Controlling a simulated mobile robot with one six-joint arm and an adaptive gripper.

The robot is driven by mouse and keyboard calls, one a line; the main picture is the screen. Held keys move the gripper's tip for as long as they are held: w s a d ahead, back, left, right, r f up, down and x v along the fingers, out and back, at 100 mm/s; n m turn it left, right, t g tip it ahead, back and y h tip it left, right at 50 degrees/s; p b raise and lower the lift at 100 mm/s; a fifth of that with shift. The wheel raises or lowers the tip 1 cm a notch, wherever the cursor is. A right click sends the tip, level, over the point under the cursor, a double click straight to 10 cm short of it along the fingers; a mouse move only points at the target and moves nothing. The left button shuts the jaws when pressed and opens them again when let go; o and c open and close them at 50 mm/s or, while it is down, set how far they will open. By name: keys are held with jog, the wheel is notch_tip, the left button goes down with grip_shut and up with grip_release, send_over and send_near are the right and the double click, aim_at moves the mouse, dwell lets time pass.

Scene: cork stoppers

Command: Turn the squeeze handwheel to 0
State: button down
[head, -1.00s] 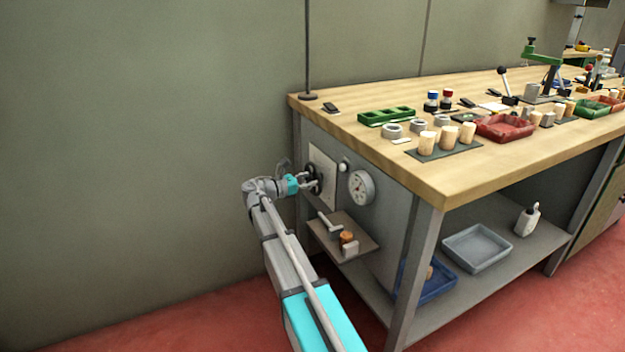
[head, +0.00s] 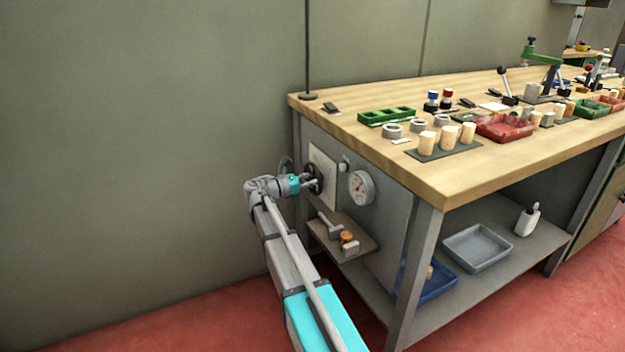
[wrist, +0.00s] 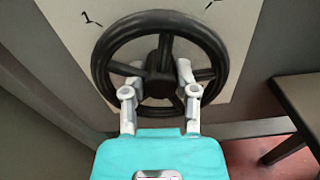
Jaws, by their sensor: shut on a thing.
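The black spoked handwheel (head: 317,173) is mounted on a pale panel (head: 325,163) on the bench's left end. In the wrist view the handwheel (wrist: 160,62) nearly fills the upper middle. Marks show on the panel (wrist: 72,22) behind it; one at upper left reads like a 1, and others at upper right are partly hidden or cut off. My gripper (head: 308,183) reaches the wheel from the left. In the wrist view my gripper's fingers (wrist: 158,82) lie either side of the hub area and are shut on the wheel. The exact contact is partly hidden.
A round dial gauge (head: 361,187) sits right of the wheel. A small shelf (head: 355,247) with a few items juts out below it. The wooden benchtop (head: 400,175) holds trays and corks above. A grey wall stands to the left.

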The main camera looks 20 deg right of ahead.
jog(key=shift+n, duration=0.7)
jog(key=c, duration=0.7)
grip_release()
jog(key=shift+o, duration=0.2)
jog(key=shift+a, duration=0.1)
jog(key=a, duration=1.2)
jog(key=shift+s, duration=0.15)
jog(key=shift+s+d, duration=0.1)
